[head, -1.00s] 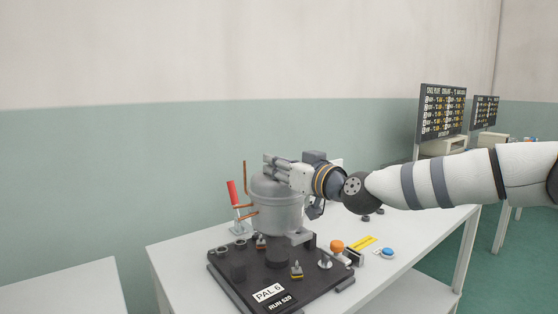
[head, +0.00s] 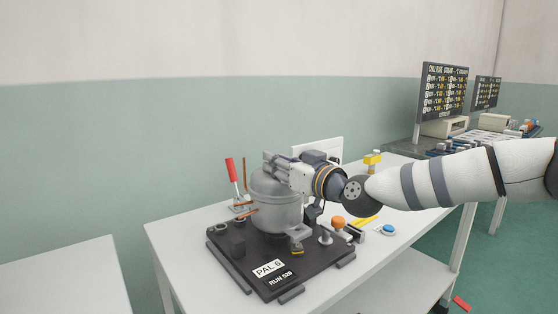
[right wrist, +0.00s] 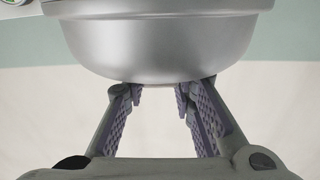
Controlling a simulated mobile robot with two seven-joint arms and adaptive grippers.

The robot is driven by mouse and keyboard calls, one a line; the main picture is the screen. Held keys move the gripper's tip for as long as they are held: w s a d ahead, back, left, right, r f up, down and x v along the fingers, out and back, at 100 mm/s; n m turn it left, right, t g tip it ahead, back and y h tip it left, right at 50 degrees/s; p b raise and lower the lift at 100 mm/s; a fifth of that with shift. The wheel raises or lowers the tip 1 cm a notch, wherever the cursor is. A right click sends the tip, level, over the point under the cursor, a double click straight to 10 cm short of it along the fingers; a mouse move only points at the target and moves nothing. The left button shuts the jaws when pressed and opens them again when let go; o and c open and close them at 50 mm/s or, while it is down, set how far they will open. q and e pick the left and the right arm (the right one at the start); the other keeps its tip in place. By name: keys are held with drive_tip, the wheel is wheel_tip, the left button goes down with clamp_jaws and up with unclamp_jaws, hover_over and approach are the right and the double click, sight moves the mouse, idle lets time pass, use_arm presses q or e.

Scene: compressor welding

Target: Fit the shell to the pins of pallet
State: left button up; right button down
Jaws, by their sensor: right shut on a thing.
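The shell (head: 276,212) is a grey metal can with copper pipes at its left side and a flat foot at its lower right. My right gripper (head: 274,168) is shut on it near the top, reaching in from the right. In the right wrist view the shell's rounded wall (right wrist: 160,45) fills the top, with the fingertips (right wrist: 160,88) at its edge. My left gripper is not in view.
A red-handled toggle clamp (head: 232,172) stands behind the pallet on the left. An orange knob (head: 338,222), a blue button (head: 388,230) and a yellow strip (head: 364,222) are on the white table (head: 185,228) right of it. The table's left end is clear.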

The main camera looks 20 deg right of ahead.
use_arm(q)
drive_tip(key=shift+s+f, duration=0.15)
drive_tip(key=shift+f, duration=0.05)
use_arm(e)
drive_tip(key=shift+f, duration=0.55)
drive_tip(key=shift+f+b, duration=0.3)
drive_tip(key=shift+f, duration=0.3)
drive_tip(key=c, duration=1.3)
unclamp_jaws()
drive_tip(key=shift+f, duration=0.15)
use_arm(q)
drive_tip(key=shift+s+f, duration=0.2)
use_arm(e)
drive_tip(key=v, duration=1.2)
